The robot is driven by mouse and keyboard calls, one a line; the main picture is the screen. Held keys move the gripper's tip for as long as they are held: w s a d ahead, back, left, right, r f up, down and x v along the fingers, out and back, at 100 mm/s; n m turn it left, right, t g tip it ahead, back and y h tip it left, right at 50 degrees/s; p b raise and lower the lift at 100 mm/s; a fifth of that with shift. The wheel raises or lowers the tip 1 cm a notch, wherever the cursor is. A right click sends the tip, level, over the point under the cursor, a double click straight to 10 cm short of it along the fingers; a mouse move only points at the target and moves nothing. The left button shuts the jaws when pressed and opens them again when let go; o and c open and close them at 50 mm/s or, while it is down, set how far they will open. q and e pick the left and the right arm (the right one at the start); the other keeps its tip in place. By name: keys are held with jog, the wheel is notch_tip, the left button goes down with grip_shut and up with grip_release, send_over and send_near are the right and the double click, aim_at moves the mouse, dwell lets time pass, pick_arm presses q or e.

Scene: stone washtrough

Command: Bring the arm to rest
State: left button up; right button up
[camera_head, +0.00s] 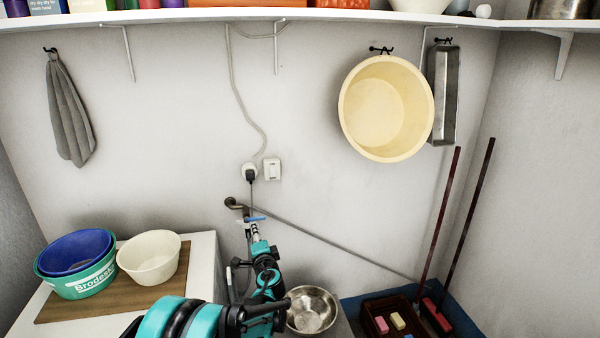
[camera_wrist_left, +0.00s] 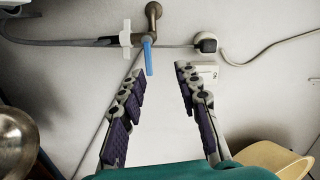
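My left arm comes up from the bottom middle of the head view. Its gripper (camera_head: 254,232) is in front of the wall tap, close to the blue tap handle (camera_head: 255,218). In the left wrist view the gripper (camera_wrist_left: 160,82) is open, its two dark-padded fingers apart with nothing between the pads. The blue handle (camera_wrist_left: 148,55) shows just beyond the fingertips, nearer the left finger. I cannot tell how far in front of the handle the fingers are. My right gripper is in neither view.
A metal bowl (camera_head: 312,310) stands right of my arm. A white bowl (camera_head: 149,257) and a green basin (camera_head: 77,278) with a blue one stand on the left counter. A cream basin (camera_head: 386,108) hangs on the wall. A shelf (camera_head: 330,14) runs above. Sticks (camera_head: 437,215) lean at the right.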

pick_arm(q)
jog(key=s+a+r+n+g, duration=0.2)
jog(key=s+a+n+g, duration=0.15)
jog(key=s, duration=0.75)
jog(key=s+a+r+n+g, duration=0.25)
jog(key=s+n, duration=0.25)
jog(key=s, duration=0.6)
jog(key=s+d+f+n+g+h, duration=0.1)
jog(key=s+d+f+h, duration=0.1)
jog(key=s, duration=0.5)
jog(key=s+d+f+n+g+h, duration=0.1)
jog(key=s+d+f+h, duration=0.1)
jog(key=s, duration=0.6)
jog(key=s+d+f+n+g+h, duration=0.1)
jog(key=s+d+f, duration=0.2)
jog(key=s, duration=0.4)
jog(key=shift+s+f+n+h, duration=0.25)
jog(key=shift+s+n+h, duration=0.1)
jog(key=shift+h, duration=0.05)
jog(key=shift+d, duration=0.1)
